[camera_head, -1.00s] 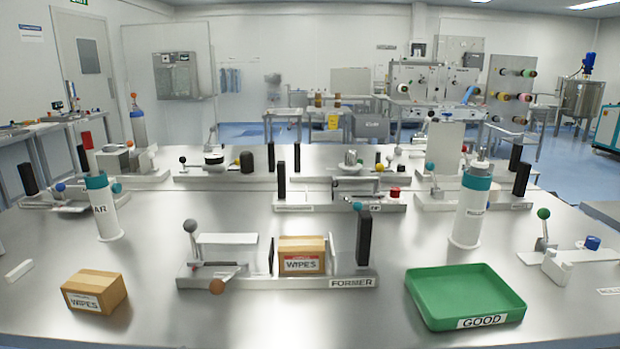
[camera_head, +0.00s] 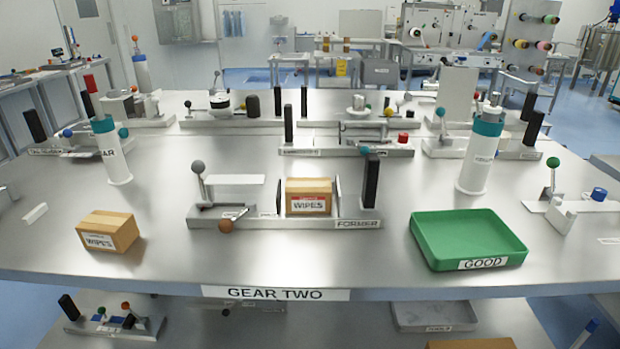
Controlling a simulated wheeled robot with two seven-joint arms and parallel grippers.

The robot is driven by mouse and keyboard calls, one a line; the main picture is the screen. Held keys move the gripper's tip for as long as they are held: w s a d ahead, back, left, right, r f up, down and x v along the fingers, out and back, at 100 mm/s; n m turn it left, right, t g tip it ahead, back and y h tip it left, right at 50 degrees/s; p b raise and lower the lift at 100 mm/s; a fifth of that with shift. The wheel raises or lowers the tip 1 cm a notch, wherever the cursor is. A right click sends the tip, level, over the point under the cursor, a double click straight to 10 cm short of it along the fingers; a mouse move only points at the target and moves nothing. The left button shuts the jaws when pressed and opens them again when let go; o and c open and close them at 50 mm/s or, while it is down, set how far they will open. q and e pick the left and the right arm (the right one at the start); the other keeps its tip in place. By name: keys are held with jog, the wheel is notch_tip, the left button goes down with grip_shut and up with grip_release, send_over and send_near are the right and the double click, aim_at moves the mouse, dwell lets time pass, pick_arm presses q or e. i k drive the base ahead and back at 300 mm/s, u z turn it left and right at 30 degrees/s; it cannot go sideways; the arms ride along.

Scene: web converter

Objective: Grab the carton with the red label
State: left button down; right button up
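Two small brown cartons marked WIPES are on the steel table. One carton (camera_head: 309,197) stands in the fixture labelled FORMER (camera_head: 290,223), between two upright plates, and its label has a red band on top. The other carton (camera_head: 109,231) lies free at the left front, turned at an angle. Its label looks mostly white with a thin, dark reddish line on top, too small to read surely. Neither of my grippers is in view.
A green tray (camera_head: 437,250) labelled GOOD is empty at the right front. White cylinders with teal bands (camera_head: 112,150) (camera_head: 481,155) stand left and right. The table's front edge bears a GEAR TWO sign (camera_head: 275,293). A lower shelf holds more fixtures.

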aim_at(304, 195)
jog(key=k, duration=1.25)
jog(key=u, duration=0.8)
jog(key=i, duration=1.1)
jog(key=z, duration=0.2)
